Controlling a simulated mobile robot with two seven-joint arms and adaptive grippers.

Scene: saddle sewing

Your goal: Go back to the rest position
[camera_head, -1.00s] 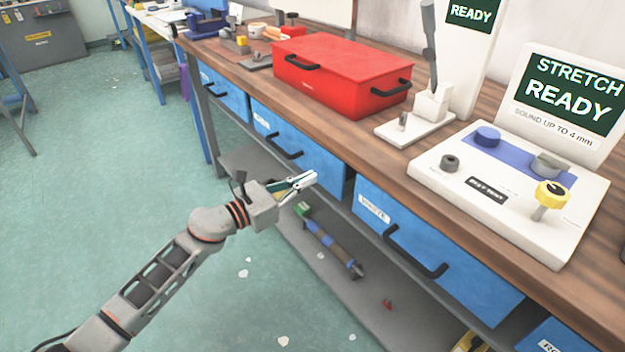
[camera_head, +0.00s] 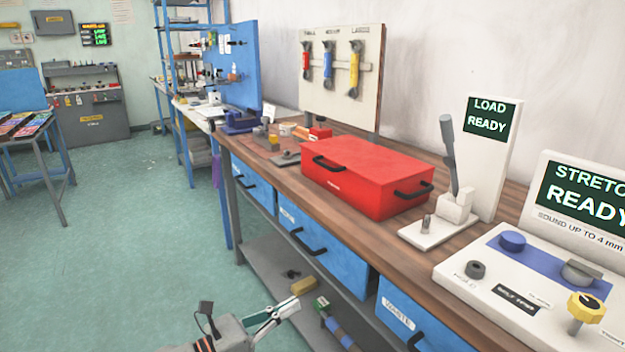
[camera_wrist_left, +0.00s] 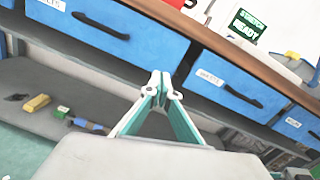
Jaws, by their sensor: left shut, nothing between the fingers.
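My left gripper (camera_head: 285,309) shows at the bottom of the head view, in front of the workbench's lower shelf and below the blue drawers. Its fingers are shut and hold nothing. In the left wrist view the two fingertips (camera_wrist_left: 160,88) meet, with the blue drawer fronts beyond them. The gripper appears apart from the bench. My right gripper is in neither view.
The wooden bench (camera_head: 400,255) carries a red toolbox (camera_head: 365,165), a LOAD READY device (camera_head: 490,150) and a STRETCH READY device (camera_head: 500,300). Blue drawers (camera_head: 325,255) with black handles sit below. A grey shelf (camera_head: 258,262) holds several small items. The floor (camera_head: 120,260) at left is clear.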

